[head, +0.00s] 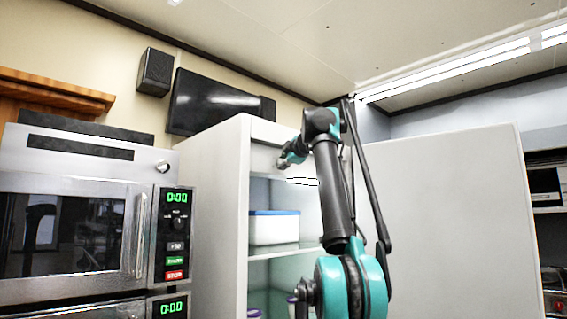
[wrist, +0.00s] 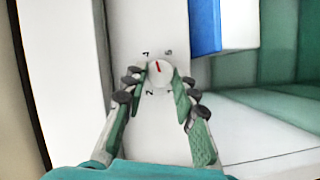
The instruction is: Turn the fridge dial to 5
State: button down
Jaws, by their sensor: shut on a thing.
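The fridge dial (wrist: 160,76) is a round white knob with a red pointer line, set on a white panel inside the fridge. In the wrist view the pointer points almost straight up in the picture, between two upper marks too blurred to read surely. A 2 shows below left. My gripper (wrist: 163,80) is shut on the dial, one finger on each side. In the head view my gripper (head: 288,160) is inside the upper part of the open fridge (head: 228,200); the dial cannot be made out there.
The fridge door (head: 450,220) stands wide open on the right. A white container with a blue lid (head: 273,228) sits on a shelf below my gripper. An oven (head: 75,210) stands to the left. A wall screen (head: 215,103) hangs behind.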

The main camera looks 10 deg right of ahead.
dwell(0.3)
jog(key=c, duration=1.2)
grip_release()
jog(key=shift+s, duration=0.1)
jog(key=s, duration=0.4)
jog(key=s+d, duration=0.1)
jog(key=s, duration=0.2)
jog(key=s+r, duration=0.1)
jog(key=s, duration=0.3)
jog(key=shift+s+d, duration=0.35)
jog(key=shift+d, duration=0.05)
